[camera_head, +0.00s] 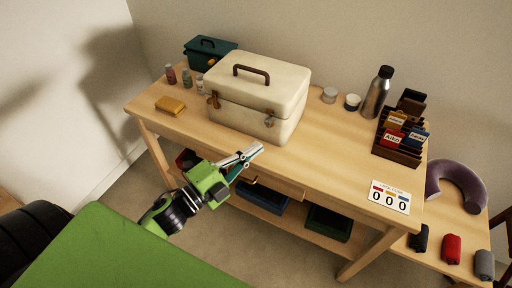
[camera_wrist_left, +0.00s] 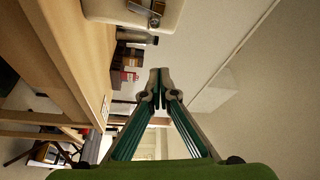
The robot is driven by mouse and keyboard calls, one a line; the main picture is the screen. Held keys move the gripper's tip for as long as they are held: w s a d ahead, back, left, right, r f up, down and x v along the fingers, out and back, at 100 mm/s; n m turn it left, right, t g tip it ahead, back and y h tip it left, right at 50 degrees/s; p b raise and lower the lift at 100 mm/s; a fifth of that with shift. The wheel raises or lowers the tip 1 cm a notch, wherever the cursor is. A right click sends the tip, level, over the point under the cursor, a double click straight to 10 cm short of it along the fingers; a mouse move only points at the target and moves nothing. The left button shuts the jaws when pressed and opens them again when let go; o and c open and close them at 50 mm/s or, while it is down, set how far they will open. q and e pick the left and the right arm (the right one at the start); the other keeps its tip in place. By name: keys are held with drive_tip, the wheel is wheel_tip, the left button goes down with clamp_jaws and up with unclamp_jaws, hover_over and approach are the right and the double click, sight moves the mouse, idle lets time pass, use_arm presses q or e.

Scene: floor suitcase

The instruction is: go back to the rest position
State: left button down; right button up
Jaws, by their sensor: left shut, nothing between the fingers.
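My left gripper (camera_head: 251,153) is shut and empty, in front of the wooden table's front edge, below the cream case. In the left wrist view its two fingers (camera_wrist_left: 159,75) meet at the tips. The cream case (camera_head: 258,94) is closed, with a brown handle and two latches, and stands on the table. A corner of the case also shows at the top of the left wrist view (camera_wrist_left: 135,12). The gripper is apart from the case. My right gripper is in neither view.
The wooden table (camera_head: 319,150) holds a teal box (camera_head: 209,52), small bottles, a yellow block (camera_head: 171,105), a steel bottle (camera_head: 377,93), a brown rack (camera_head: 397,151) and a number card (camera_head: 390,197). Bins sit on the lower shelf. A neck pillow (camera_head: 456,186) lies at right.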

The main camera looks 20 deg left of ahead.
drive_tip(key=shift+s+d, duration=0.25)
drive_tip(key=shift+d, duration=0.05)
